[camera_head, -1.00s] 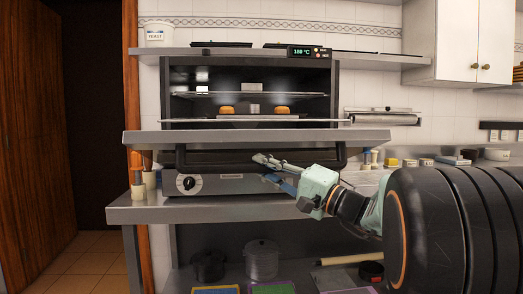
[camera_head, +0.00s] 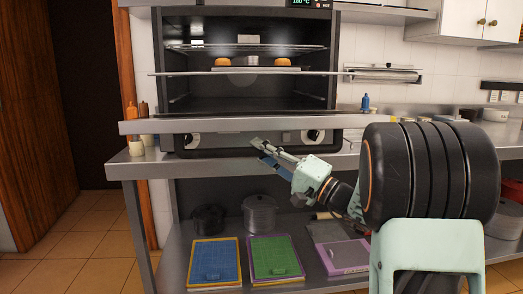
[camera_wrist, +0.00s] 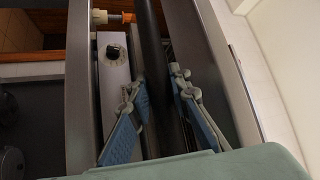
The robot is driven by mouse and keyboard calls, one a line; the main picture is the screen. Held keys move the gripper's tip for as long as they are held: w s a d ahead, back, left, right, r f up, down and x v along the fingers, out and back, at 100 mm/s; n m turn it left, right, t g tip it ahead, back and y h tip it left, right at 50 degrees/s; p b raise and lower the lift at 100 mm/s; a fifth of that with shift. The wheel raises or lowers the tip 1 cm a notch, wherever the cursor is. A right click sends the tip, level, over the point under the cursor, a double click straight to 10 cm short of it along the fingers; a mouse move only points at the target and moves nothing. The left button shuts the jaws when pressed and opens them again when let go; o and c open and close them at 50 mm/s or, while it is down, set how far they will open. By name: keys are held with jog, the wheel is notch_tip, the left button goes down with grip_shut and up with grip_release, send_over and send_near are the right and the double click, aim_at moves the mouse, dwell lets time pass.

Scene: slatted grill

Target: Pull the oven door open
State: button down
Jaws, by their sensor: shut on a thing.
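My gripper (camera_head: 262,150) reaches the bar from the lower right. In the wrist view the bar (camera_wrist: 153,45) runs between the two fingers of my gripper (camera_wrist: 160,95), which are shut on it. One knob (camera_wrist: 113,52) shows left of the bar.
The steel counter (camera_head: 128,168) runs below. Pots (camera_head: 259,212) and blue and green boards (camera_head: 214,262) lie on the low shelf.

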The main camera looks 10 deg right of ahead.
jog(key=c, duration=1.8)
grip_release()
jog(key=shift+o, duration=0.2)
jog(key=v, duration=1.2)
